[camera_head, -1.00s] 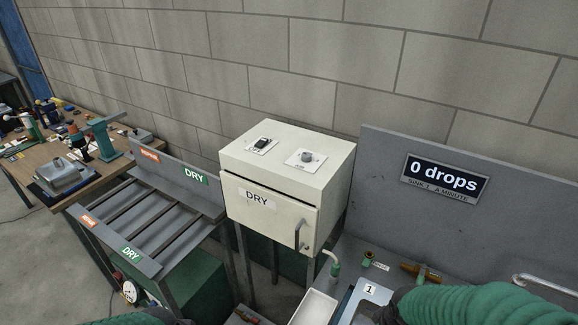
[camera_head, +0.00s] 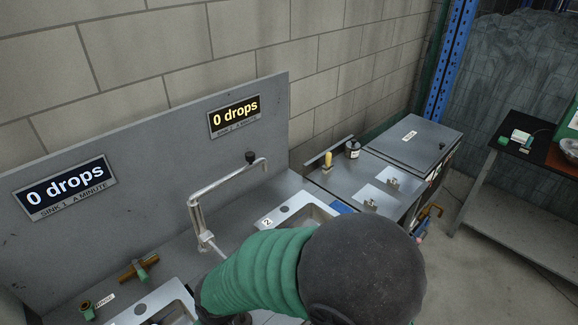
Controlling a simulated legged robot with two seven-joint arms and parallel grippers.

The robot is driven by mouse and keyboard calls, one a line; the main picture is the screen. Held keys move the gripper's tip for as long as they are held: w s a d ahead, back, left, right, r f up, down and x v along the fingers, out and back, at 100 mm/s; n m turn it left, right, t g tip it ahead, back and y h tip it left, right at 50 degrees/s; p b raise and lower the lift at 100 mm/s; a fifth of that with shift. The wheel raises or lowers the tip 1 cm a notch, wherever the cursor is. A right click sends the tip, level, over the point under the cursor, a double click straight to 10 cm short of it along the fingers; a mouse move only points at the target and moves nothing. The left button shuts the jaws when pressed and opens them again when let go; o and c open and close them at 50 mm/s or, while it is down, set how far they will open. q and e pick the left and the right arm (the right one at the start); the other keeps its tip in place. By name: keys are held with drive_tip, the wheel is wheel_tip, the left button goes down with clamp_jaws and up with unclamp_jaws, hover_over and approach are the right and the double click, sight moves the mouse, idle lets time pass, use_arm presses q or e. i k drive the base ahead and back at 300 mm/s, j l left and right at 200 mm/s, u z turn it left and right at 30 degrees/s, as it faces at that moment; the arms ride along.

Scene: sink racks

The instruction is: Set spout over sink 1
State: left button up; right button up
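The swivel spout (camera_head: 228,181) is a bent metal pipe with a black knob near its outer end. It rises from the counter between the two sinks, and its arm reaches right and back, with its outer end on the sink 2 side. Sink 1 (camera_head: 147,304) is at the bottom left, cut off by the frame and partly hidden by my arm. Sink 2 (camera_head: 273,219), labelled 2, is right of the spout, its front hidden by my arm. My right arm's green sleeve and dark joint fill the bottom middle. I see no fingers of either gripper.
The sink 1 sign (camera_head: 65,188) and the sink 2 sign (camera_head: 234,116) both read 0 drops. A brass-and-green valve (camera_head: 139,268) sits behind sink 1. A yellow-handled item and a dark bottle (camera_head: 352,148) stand right of sink 2. A grey lidded box (camera_head: 415,140) is farther right.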

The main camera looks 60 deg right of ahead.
sight(250, 157)
drive_tip(key=z, duration=1.45)
